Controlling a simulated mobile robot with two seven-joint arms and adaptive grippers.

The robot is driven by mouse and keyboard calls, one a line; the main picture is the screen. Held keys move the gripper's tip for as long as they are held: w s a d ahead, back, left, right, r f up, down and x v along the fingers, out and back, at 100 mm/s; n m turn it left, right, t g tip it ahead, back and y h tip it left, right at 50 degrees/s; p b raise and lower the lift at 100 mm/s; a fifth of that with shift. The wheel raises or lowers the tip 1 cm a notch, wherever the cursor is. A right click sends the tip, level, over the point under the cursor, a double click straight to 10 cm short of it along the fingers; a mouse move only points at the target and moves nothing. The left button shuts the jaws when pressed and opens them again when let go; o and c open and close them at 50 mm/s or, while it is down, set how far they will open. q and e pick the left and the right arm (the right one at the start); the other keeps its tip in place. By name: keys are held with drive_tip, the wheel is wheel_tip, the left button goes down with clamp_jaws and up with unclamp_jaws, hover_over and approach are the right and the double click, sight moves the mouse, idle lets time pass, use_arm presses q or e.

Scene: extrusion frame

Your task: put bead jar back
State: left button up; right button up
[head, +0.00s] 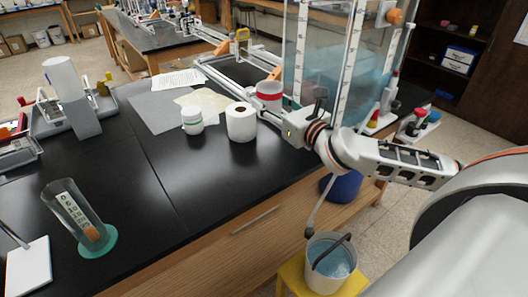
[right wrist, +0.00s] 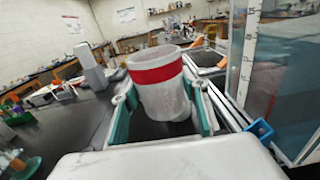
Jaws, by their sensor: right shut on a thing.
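A white jar with a red band, which I take for the bead jar (head: 269,91), is at the back right of the black bench, beside the clear tank. It fills the middle of the right wrist view (right wrist: 158,82). My right gripper (head: 272,104) is shut on it; its green-padded fingers (right wrist: 163,110) lie on both sides of the jar. The jar looks about upright. Its base is partly hidden, and I cannot tell whether it touches the bench. My left gripper is not in view.
A clear tank (head: 325,55) with bluish water stands right behind my right gripper. A metal extrusion frame (head: 225,70) lies behind the jar. A paper roll (head: 240,122) and a white tub (head: 192,121) stand left of it. The bench's front middle (head: 190,215) is clear.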

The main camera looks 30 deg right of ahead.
drive_tip(key=shift+w+d+r, duration=0.1)
drive_tip(key=shift+r, duration=0.05)
drive_tip(key=b, duration=0.2)
hover_over(270, 166)
wheel_tip(270, 166, down, 15)
drive_tip(key=shift+f, duration=0.2)
drive_tip(key=shift+f+b, duration=0.75)
drive_tip(key=shift+f, duration=1.45)
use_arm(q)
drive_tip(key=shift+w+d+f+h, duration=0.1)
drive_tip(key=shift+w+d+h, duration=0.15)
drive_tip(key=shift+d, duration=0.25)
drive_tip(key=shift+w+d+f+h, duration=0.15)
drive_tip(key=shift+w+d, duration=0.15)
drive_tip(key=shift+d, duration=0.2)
use_arm(e)
drive_tip(key=shift+f, duration=0.2)
drive_tip(key=o, duration=1.2)
drive_tip(key=shift+c, duration=0.2)
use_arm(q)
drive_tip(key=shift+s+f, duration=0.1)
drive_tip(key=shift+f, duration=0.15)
use_arm(e)
drive_tip(key=shift+r, duration=0.1)
